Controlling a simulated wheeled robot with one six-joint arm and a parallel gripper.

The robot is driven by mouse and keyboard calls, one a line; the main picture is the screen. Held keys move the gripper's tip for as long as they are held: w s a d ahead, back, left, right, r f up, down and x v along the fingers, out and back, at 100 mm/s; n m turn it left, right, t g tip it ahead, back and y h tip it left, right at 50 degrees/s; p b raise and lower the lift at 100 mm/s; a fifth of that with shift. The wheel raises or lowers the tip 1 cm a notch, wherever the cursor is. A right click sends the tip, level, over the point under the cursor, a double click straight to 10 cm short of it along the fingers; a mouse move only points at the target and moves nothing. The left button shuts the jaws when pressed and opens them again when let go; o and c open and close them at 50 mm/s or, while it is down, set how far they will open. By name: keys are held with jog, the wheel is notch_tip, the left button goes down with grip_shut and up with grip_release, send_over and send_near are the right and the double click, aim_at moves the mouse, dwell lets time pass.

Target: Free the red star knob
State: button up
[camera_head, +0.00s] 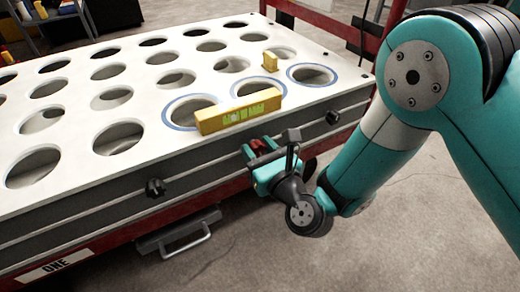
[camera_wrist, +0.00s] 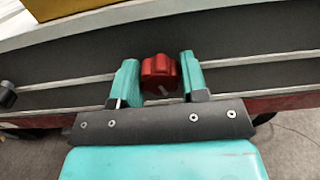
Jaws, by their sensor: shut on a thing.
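The red star knob (camera_wrist: 160,72) sits on the dark grooved side rail of the table, between the two teal fingers of my gripper (camera_wrist: 160,80) in the wrist view. My gripper is shut on the knob. In the head view the red knob (camera_head: 258,146) shows only in part, at the front rail. My gripper (camera_head: 262,160) reaches it from the front right and hides some of it.
Black star knobs sit on the same rail to the left (camera_head: 155,187) and right (camera_head: 332,117). A yellow level (camera_head: 238,111) lies above on the perforated white tabletop (camera_head: 75,190), with a small yellow block (camera_head: 270,61) behind. A drawer handle (camera_head: 185,243) juts out below.

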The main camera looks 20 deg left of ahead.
jog(key=n, duration=0.4)
jog(key=shift+a+n, duration=0.1)
jog(key=shift+n, duration=0.3)
jog(key=n, duration=0.3)
jog(key=shift+n+p, duration=0.3)
jog(key=shift+p, duration=0.05)
jog(key=n+p, duration=0.1)
jog(key=n, duration=0.3)
jog(key=shift+s+r+n, duration=0.1)
jog(key=shift+n, duration=0.2)
jog(key=n+p, duration=0.2)
jog(key=n, duration=0.1)
jog(key=shift+n, duration=0.3)
jog(key=n+p, duration=0.3)
jog(key=n, duration=0.1)
jog(key=shift+r+p, duration=0.15)
jog(key=shift+p, duration=0.15)
jog(key=n+p, duration=0.3)
jog(key=n, duration=0.2)
jog(key=shift+p, duration=0.4)
jog(key=n+p, duration=0.3)
jog(key=n, duration=0.1)
jog(key=shift+f+n+p, duration=0.2)
jog(key=shift+n+p, duration=0.7)
jog(key=shift+n, duration=1.1)
